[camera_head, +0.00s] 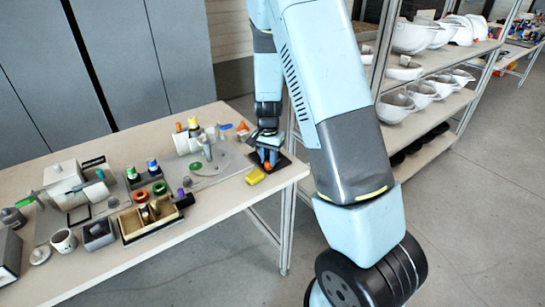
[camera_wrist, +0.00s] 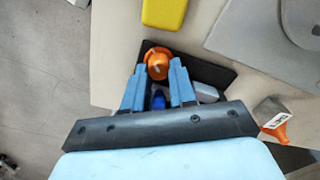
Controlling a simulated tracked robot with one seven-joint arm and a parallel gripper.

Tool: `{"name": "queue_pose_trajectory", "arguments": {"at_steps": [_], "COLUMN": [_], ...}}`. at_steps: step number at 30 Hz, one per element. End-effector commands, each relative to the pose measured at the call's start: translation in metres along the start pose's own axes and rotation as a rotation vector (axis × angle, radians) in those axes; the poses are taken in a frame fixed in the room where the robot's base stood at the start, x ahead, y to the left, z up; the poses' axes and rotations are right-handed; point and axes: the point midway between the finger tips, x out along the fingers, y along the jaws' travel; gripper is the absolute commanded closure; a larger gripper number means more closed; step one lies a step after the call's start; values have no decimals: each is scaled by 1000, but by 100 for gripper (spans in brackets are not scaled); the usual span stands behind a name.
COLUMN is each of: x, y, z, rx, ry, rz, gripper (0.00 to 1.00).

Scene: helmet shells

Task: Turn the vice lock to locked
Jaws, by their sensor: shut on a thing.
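In the head view the orange knob (camera_head: 266,167) shows just below my gripper (camera_head: 267,157). In the wrist view my gripper (camera_wrist: 158,70) has one blue finger on each side of the knob and is shut on it. A small blue part and a grey part show between and beside the fingers. The rest of the vice is hidden by my gripper, and I cannot tell the lock's setting.
A yellow block (camera_head: 255,177) lies close to the plate; it also shows in the wrist view (camera_wrist: 164,12). A grey round-ended board (camera_head: 208,165) and an orange funnel-like piece (camera_wrist: 277,131) are near. Bottles, a mug (camera_head: 64,241) and boxes fill the table's left part.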

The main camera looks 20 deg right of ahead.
Motion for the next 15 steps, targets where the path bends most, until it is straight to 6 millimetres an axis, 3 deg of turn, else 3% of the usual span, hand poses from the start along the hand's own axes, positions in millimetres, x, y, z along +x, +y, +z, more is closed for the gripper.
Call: {"name": "queue_pose_trajectory", "arguments": {"at_steps": [14,15], "x": [0,0], "y": [-7,-7], "z": [5,5], "rx": [6,6], "ry": [-4,-4], "rz": [-5,-5], "gripper": [100,73]}}
